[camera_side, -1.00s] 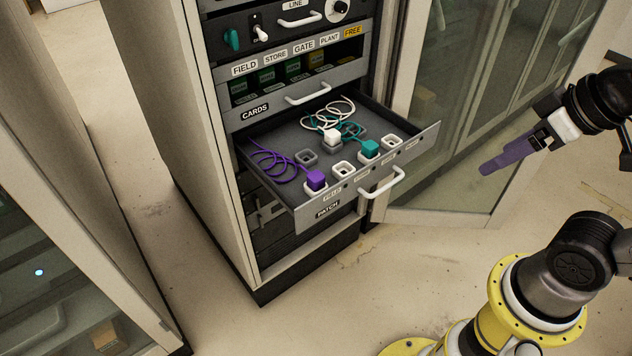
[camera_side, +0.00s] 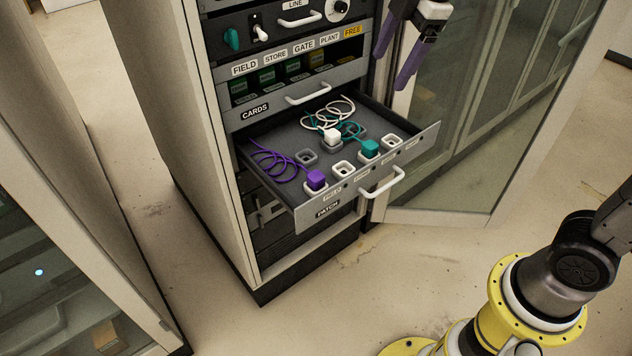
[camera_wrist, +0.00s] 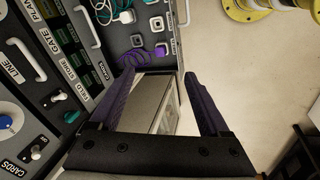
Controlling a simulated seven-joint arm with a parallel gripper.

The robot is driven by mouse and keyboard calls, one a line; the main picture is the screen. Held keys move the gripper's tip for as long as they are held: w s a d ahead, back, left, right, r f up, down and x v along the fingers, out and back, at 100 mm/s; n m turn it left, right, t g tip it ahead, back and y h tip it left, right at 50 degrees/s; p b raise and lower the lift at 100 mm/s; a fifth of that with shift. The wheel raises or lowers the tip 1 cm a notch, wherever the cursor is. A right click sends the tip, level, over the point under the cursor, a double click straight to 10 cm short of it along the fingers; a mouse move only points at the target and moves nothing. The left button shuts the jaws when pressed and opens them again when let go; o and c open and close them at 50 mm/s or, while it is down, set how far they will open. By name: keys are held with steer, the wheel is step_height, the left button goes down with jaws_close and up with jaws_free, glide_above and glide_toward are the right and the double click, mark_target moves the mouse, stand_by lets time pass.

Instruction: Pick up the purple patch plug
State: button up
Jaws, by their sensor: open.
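The purple patch plug (camera_side: 316,180) sits at the front left of the open PATCH drawer (camera_side: 300,222), in the socket by the FIELD label. Its purple cord (camera_side: 272,162) loops behind it to the left. The plug also shows in the wrist view (camera_wrist: 161,50), near the drawer's edge. My gripper (camera_side: 392,72) has two long purple fingers, spread apart and empty, pointing down. It is above and to the right of the drawer, well clear of the plug. In the wrist view the open fingers (camera_wrist: 158,76) frame the cabinet side.
A teal plug (camera_side: 370,149) and a white plug (camera_side: 331,136) with cords sit in the same drawer, among several empty sockets. The drawer handle (camera_side: 382,183) sticks out in front. The CARDS drawer (camera_side: 290,104) is above. A glass door (camera_side: 450,180) stands open at right.

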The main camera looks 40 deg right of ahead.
steer(key=w+a+f+n+g, duration=0.1)
steer(key=w+a+f+n, duration=0.1)
steer(key=w+a+f, duration=0.3)
steer(key=n+g, duration=0.1)
steer(key=g, duration=0.2)
glide_above(316, 175)
steer(key=f, duration=1.8)
steer(key=shift+s+a+f, duration=0.1)
steer(key=shift+a+f, duration=0.05)
steer(key=shift+a, duration=0.25)
steer(key=shift+d+f, duration=0.2)
steer(key=shift+f, duration=1.4)
steer(key=shift+d+f, duration=0.15)
steer(key=shift+f, duration=1.4)
jaws_close()
